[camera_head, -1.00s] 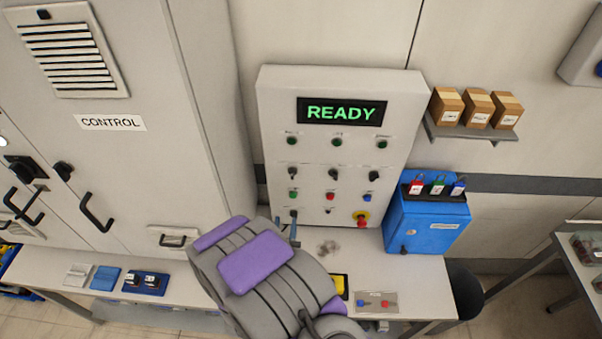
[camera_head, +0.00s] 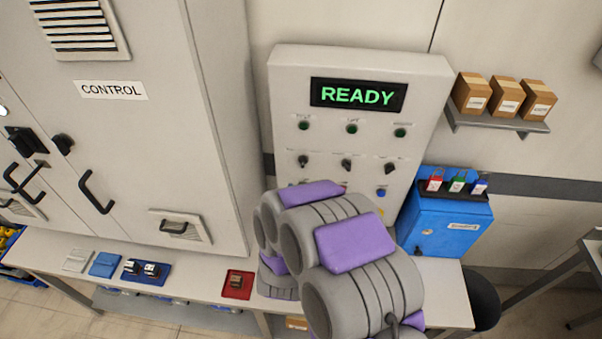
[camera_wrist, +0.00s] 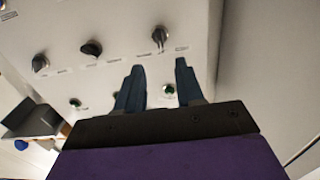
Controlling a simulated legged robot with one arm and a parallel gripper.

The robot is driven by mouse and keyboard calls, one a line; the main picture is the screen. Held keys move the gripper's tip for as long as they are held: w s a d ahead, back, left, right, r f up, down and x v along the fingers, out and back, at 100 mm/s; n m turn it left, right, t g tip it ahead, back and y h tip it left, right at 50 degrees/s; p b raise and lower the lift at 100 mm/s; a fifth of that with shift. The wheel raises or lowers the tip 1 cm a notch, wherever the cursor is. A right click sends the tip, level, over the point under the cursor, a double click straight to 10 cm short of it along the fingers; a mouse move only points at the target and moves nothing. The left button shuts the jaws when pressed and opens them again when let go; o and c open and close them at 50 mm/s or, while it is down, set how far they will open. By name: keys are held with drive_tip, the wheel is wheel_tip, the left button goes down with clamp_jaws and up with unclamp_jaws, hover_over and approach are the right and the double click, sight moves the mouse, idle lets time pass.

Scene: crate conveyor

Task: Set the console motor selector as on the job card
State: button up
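The grey console (camera_head: 430,80) stands against the wall with a green READY display (camera_head: 358,95). Its row of three dark selector knobs shows at left (camera_head: 303,161), middle (camera_head: 347,165) and right (camera_head: 390,169); labels are too small to tell which is the motor selector. The wrist view looks turned over. There one knob (camera_wrist: 159,36) lies just beyond and between the fingertips of my open, empty gripper (camera_wrist: 159,64), apart from them. Two more knobs (camera_wrist: 92,48) (camera_wrist: 40,62) lie left of it. My arm hides the gripper in the head view. I cannot identify the job card.
Green lamps (camera_head: 352,128) sit above the knobs. My arm covers the console's lower part. A blue lock box (camera_head: 445,225) with padlocks stands right of it, below a shelf (camera_head: 500,122) of cartons. The control cabinet (camera_head: 215,120) is left. A red tray (camera_head: 238,284) lies on the bench.

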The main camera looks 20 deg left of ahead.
sight(302, 163)
drive_tip(key=x, duration=0.9)
drive_tip(key=shift+w+a, duration=0.25)
drive_tip(key=shift+w, duration=0.1)
drive_tip(key=shift+d, duration=0.1)
drive_tip(key=shift+c, duration=0.3)
clamp_jaws()
